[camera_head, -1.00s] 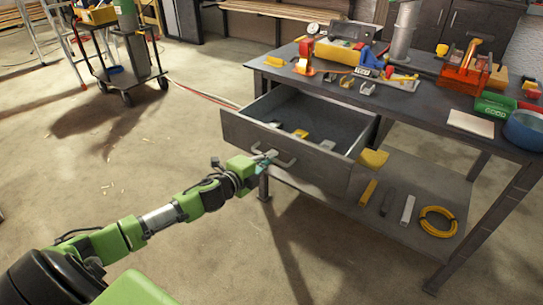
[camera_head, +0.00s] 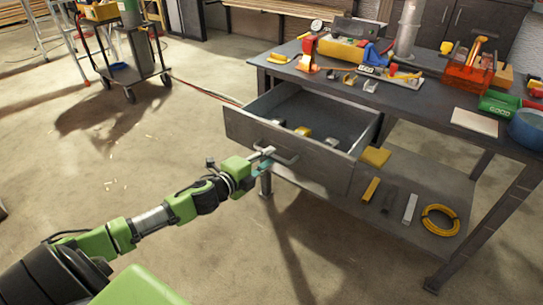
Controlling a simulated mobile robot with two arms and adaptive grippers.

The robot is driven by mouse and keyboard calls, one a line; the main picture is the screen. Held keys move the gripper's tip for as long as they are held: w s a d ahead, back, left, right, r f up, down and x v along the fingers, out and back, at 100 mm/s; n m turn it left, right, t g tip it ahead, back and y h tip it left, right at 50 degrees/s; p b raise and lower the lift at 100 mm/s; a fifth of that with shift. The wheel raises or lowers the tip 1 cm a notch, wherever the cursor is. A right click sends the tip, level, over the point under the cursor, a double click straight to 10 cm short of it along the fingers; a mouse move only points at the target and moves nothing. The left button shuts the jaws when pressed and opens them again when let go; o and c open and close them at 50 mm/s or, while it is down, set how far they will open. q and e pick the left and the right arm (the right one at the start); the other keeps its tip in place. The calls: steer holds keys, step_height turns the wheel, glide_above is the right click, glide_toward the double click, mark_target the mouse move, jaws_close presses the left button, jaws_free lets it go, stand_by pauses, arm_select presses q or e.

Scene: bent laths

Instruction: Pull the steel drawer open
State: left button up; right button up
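The steel drawer (camera_head: 300,152) stands pulled out of the workbench, its inside showing from above with a few small items in it. Its bar handle (camera_head: 283,157) is on the front panel. My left gripper (camera_head: 268,155) is at the left part of the handle, with its fingers around or against the bar. Its fingers are small in view, and whether they are closed on the bar is hard to make out. My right gripper is not in view.
The workbench top (camera_head: 420,98) carries tools, an orange tool carrier (camera_head: 470,76), and a blue bowl (camera_head: 527,128). A lower shelf (camera_head: 405,232) holds a yellow coil (camera_head: 440,220). A cart (camera_head: 132,62) stands at the back left. The floor left of the drawer is clear.

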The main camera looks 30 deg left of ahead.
arm_select(q)
steer(key=shift+v, duration=2.3)
